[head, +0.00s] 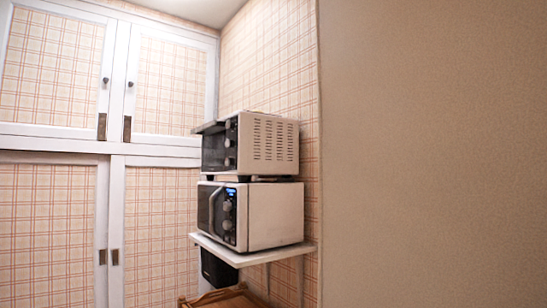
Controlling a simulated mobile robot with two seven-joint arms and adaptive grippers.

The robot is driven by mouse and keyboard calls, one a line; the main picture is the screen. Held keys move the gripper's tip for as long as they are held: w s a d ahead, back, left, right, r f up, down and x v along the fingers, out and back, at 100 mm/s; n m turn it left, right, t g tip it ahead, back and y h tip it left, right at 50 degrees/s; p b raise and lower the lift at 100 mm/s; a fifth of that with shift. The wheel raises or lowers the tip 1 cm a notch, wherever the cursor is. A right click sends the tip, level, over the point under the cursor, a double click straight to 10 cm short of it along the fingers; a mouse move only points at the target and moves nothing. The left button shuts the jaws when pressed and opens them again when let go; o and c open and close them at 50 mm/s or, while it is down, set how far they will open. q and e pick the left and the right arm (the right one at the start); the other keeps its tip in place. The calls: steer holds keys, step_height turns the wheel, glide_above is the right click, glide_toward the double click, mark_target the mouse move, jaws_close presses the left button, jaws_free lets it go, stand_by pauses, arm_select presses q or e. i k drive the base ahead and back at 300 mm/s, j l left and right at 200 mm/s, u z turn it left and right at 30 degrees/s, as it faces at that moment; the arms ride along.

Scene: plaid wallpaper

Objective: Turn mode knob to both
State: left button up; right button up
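A white toaster oven (268,143) with a dark front sits on top of a white microwave (274,215). Both fronts face left and show at a steep angle. The oven's front has several dark round knobs (229,143) in a column. The microwave's front has a small lit blue display (230,192) with round knobs (227,224) below it. The labels are too small to read, so I cannot tell which knob is the mode knob or where any knob points. Neither of my grippers is in view.
A white shelf (240,259) on brackets holds both appliances. Below it are a black object (218,269) and a brown wooden piece (225,298). White-framed plaid cupboard doors (58,235) stand at the left. A plain beige wall (433,155) fills the right.

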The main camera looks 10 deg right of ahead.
mark_target(228, 142)
steer(key=i+j+z, duration=0.2)
steer(key=i+j, duration=0.2)
steer(key=j, duration=0.2)
steer(key=i+j+z, duration=0.1)
steer(key=j, duration=0.25)
steer(key=i+j+z, duration=0.1)
steer(key=i+j, duration=0.15)
steer(key=i+j+z, duration=0.1)
steer(key=j, duration=0.3)
steer(key=i, duration=0.1)
